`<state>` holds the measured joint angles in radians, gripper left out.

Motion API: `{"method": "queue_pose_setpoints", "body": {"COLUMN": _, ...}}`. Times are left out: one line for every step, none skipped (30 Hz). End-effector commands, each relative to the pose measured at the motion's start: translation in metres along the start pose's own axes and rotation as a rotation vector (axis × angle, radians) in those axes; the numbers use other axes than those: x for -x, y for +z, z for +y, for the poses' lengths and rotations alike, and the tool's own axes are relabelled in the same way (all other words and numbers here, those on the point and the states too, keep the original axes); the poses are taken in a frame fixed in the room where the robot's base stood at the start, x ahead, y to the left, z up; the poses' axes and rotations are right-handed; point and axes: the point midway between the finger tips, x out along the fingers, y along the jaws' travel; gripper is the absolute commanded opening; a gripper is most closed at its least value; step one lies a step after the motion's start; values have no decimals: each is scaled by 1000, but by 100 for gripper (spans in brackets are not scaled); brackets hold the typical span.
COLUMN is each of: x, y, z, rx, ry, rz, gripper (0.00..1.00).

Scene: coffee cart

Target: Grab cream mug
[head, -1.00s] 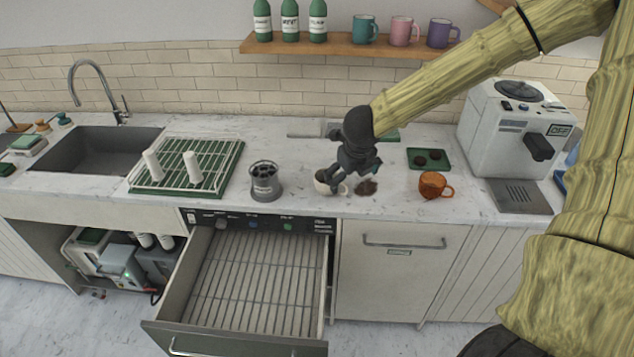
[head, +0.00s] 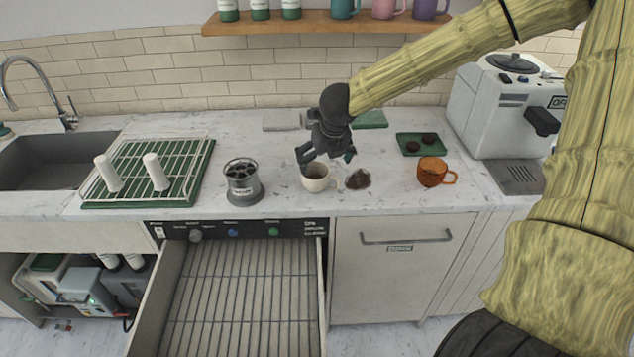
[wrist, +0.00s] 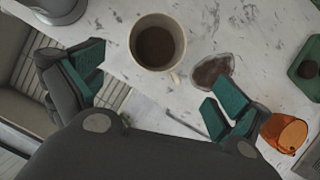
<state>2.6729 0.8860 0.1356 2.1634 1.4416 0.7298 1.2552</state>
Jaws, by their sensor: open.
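The cream mug (head: 314,182) stands upright on the marble counter in the head view, with its handle toward the right. In the wrist view the cream mug (wrist: 157,42) is seen from above, with brown content inside.
A brown spill (head: 358,179) lies right of the mug. An orange mug (head: 432,172) stands farther right. A grey canister (head: 243,186) stands left, beside the drying rack (head: 200,185). A drawer (head: 240,300) stands open below the counter. A green tray (head: 408,140) holds dark discs.

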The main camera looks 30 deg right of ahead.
Motion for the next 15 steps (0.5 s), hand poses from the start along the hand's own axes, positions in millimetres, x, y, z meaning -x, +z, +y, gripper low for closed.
{"method": "queue_pose_setpoints", "body": {"x": -5, "y": 0, "z": 3, "rx": 4, "ry": 1, "rz": 3, "gripper": 100}}
{"method": "queue_pose_setpoints", "body": {"x": -8, "y": 1, "z": 4, "rx": 5, "ry": 2, "rz": 3, "gripper": 100}}
{"method": "queue_pose_setpoints", "body": {"x": -12, "y": 1, "z": 5, "rx": 7, "ry": 3, "rz": 3, "gripper": 100}}
{"method": "queue_pose_setpoints", "body": {"x": -15, "y": 1, "z": 6, "rx": 9, "ry": 3, "rz": 3, "gripper": 100}}
{"method": "queue_pose_setpoints", "body": {"x": -18, "y": 2, "z": 6, "rx": 10, "ry": 2, "rz": 3, "gripper": 100}}
{"method": "queue_pose_setpoints", "body": {"x": -22, "y": 2, "z": 7, "rx": 10, "ry": 2, "rz": 3, "gripper": 100}}
{"method": "queue_pose_setpoints", "body": {"x": -25, "y": 1, "z": 7, "rx": 10, "ry": 2, "rz": 4, "gripper": 100}}
{"method": "queue_pose_setpoints", "body": {"x": -28, "y": 2, "z": 7, "rx": 9, "ry": 2, "rz": 4, "gripper": 100}}
{"method": "queue_pose_setpoints", "body": {"x": -31, "y": 2, "z": 7, "rx": 10, "ry": 2, "rz": 3, "gripper": 100}}
{"method": "queue_pose_setpoints", "body": {"x": -34, "y": 2, "z": 7, "rx": 10, "ry": 3, "rz": 3, "gripper": 100}}
{"method": "queue_pose_setpoints", "body": {"x": -36, "y": 2, "z": 7, "rx": 10, "ry": 3, "rz": 3, "gripper": 100}}
{"method": "queue_pose_setpoints", "body": {"x": -39, "y": 2, "z": 7, "rx": 10, "ry": 3, "rz": 2, "gripper": 100}}
{"method": "queue_pose_setpoints", "body": {"x": -41, "y": 2, "z": 7, "rx": 9, "ry": 3, "rz": 2, "gripper": 100}}
{"method": "queue_pose_setpoints", "body": {"x": -43, "y": 2, "z": 7, "rx": 9, "ry": 3, "rz": 2, "gripper": 100}}
{"method": "queue_pose_setpoints", "body": {"x": -46, "y": 2, "z": 6, "rx": 9, "ry": 3, "rz": 1, "gripper": 100}}
